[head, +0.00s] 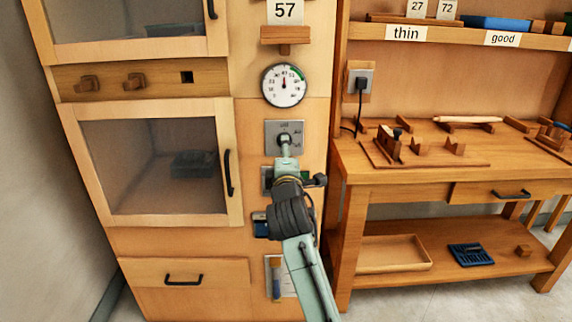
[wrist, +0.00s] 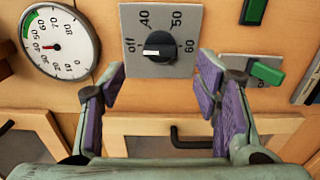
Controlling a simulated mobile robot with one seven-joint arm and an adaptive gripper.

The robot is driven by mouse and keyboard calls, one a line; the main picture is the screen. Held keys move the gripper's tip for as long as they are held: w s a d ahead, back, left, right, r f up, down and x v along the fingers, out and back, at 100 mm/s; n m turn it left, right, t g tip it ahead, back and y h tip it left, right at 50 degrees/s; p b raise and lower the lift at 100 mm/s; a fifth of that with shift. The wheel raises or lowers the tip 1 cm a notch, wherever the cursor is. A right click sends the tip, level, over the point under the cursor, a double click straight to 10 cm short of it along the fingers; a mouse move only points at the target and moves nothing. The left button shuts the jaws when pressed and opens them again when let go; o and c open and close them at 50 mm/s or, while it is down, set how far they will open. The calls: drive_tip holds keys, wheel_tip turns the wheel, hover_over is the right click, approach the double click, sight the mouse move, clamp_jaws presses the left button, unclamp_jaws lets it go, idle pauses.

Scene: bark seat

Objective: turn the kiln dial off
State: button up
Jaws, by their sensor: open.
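The kiln dial is a black round knob (wrist: 159,46) on a grey square plate (wrist: 182,14) marked off, 40, 50 and 60 in the wrist view. Its white mark lies on the left of the knob, on the side of the "off" label.
A round gauge (head: 284,85) is above the dial plate. A green switch (wrist: 265,73) is beside it in the wrist view. The kiln's glass door (head: 150,165) is left, and a workbench (head: 440,165) with tools is right.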

drive_tip(key=shift+s, duration=2.6)
